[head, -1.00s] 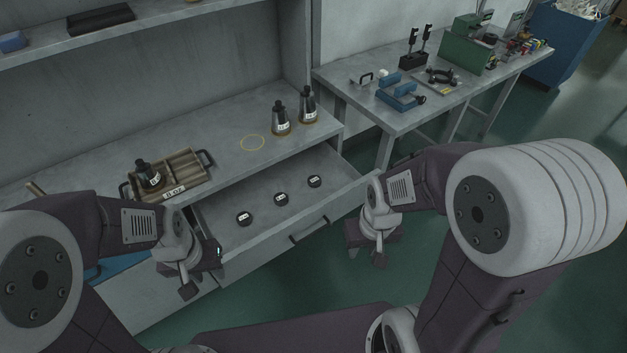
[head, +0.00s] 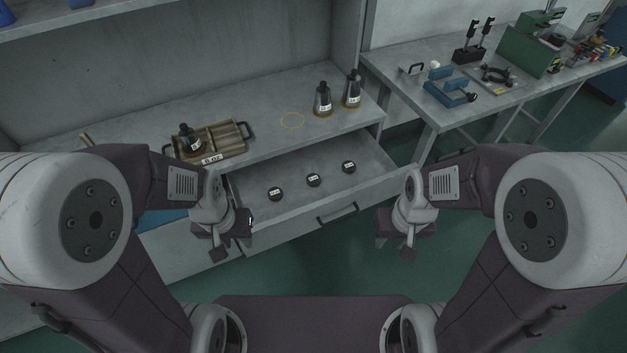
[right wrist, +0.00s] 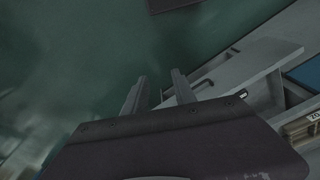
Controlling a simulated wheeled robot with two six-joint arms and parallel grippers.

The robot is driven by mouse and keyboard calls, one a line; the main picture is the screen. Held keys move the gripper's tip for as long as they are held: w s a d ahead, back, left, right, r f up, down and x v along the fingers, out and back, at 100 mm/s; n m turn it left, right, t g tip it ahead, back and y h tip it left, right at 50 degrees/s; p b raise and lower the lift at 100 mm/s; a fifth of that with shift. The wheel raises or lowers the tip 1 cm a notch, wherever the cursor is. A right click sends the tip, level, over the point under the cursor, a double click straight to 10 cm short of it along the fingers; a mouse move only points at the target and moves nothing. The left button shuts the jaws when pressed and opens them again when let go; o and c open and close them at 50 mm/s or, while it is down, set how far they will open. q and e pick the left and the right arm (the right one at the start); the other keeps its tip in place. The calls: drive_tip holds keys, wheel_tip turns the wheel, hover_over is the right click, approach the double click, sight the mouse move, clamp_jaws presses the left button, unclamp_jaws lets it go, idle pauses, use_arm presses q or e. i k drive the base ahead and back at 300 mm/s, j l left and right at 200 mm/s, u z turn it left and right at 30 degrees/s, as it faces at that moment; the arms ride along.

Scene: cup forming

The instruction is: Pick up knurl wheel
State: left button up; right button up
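Three small black round pieces with white labels lie in a row in the open drawer: a left one (head: 275,194), a middle one (head: 314,180) and a right one (head: 348,167). They look like knurl wheels; their labels are too small to read. My left gripper (head: 233,244) hangs at the drawer's left front corner, apart from the pieces; its finger gap is unclear. My right gripper (head: 396,247) is in front of the drawer's right end, over the floor. In the right wrist view its two fingers (right wrist: 159,80) stand apart with nothing between them.
The drawer (head: 240,200) is pulled out below the workbench, with a handle (head: 337,214) on its front. A wooden tray (head: 237,152) holds one dark bottle-shaped piece (head: 190,140). A side table (head: 440,112) carries tools.

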sight(312, 179)
drive_tip(key=i+l+u, duration=0.1)
drive_tip(key=i+u, duration=0.15)
drive_tip(key=u, duration=0.2)
drive_tip(key=i+l+u, duration=0.2)
drive_tip(key=u, duration=0.2)
drive_tip(key=i+l+u, duration=0.25)
drive_tip(key=u, duration=0.2)
